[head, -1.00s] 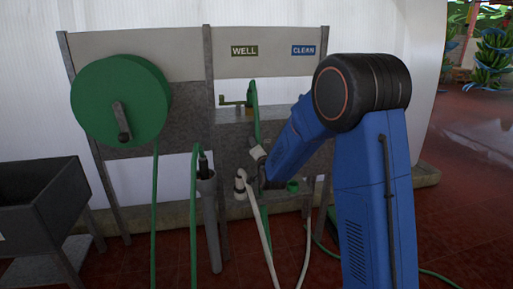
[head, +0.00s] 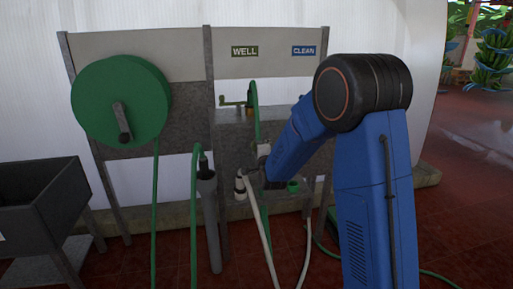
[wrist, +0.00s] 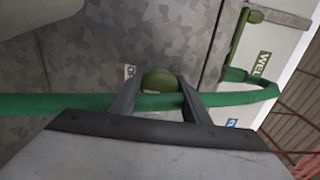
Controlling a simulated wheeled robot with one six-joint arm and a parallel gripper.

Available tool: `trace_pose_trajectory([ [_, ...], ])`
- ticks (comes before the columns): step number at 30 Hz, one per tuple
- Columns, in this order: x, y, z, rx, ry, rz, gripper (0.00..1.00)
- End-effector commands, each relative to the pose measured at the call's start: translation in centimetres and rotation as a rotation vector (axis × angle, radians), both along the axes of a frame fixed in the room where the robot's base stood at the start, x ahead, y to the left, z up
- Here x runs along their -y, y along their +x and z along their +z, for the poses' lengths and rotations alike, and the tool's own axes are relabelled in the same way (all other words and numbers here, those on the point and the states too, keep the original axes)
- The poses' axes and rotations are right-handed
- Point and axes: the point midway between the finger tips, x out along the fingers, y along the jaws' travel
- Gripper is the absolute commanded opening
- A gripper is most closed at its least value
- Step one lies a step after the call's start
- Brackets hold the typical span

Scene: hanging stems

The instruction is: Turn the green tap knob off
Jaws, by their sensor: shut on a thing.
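In the wrist view, the round green tap knob (wrist: 158,80) sits between the two fingertips of my gripper (wrist: 157,90), against the grey mottled panel. The fingers are closed on its two sides. A green hose (wrist: 70,106) runs across the picture, past the fingers and close below the knob. In the head view, my gripper (head: 243,171) is small and dark beside the panel, at the end of my blue arm. I cannot make out the held knob there.
A green hose reel (head: 90,95) hangs on the left of the stand. WELL (head: 244,51) and CLEAN (head: 304,50) signs are on its top board. A green-handled valve (head: 232,102) is under WELL. A white hose (head: 259,222) hangs close below my gripper. A dark basin (head: 40,190) stands left.

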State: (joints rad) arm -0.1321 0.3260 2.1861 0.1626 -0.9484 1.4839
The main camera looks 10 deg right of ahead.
Motion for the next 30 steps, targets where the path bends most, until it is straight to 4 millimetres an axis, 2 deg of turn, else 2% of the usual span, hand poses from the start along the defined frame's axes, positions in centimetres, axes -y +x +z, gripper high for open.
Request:
trace_pose_trajectory([
  [12,0.1,-0.1,-0.2,-0.004,0.008,-0.001,0.2],
  [13,0.1,-0.1,-0.2,-0.004,0.008,-0.001,0.44],
  [15,0.1,-0.1,-0.2,-0.003,0.007,-0.001,0.59],
  [25,0.0,-0.2,-0.1,-0.002,0.007,0.0,0.59],
  [30,0.0,-1.8,-0.1,-0.002,0.007,0.0,0.59],
])
